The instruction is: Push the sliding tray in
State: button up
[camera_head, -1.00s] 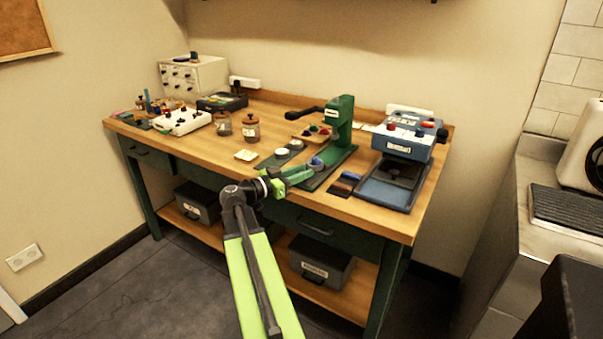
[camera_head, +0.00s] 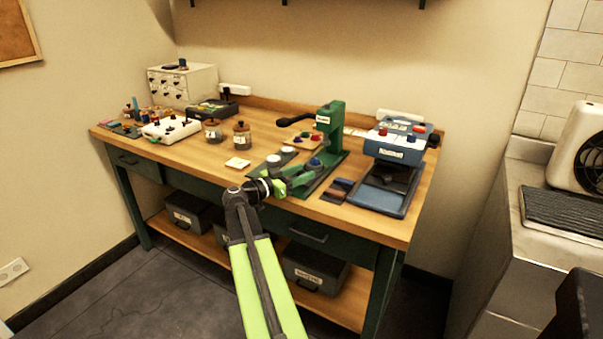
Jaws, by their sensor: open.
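A green badge press (camera_head: 330,130) with a black lever stands near the back of the wooden workbench. Its dark green base reaches forward and left, with pale round dies (camera_head: 288,151) on the left part and a blue round piece (camera_head: 314,163) under the head. A blue machine (camera_head: 397,143) to its right has a low blue-rimmed tray (camera_head: 378,201) out in front. I cannot tell for certain which part is the sliding tray. My gripper (camera_head: 304,178) is open, over the front of the green press's base, close to the blue round piece. Whether it touches anything is unclear.
Dark and brown swatches (camera_head: 337,190) lie between the press and the blue machine. Two jars (camera_head: 242,135), a yellowish pad (camera_head: 238,163) and a white box with knobs (camera_head: 171,129) stand to the left. The bench's front left strip is mostly clear.

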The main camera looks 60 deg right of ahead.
jog(key=shift+a, duration=0.15)
jog(key=v, duration=1.7)
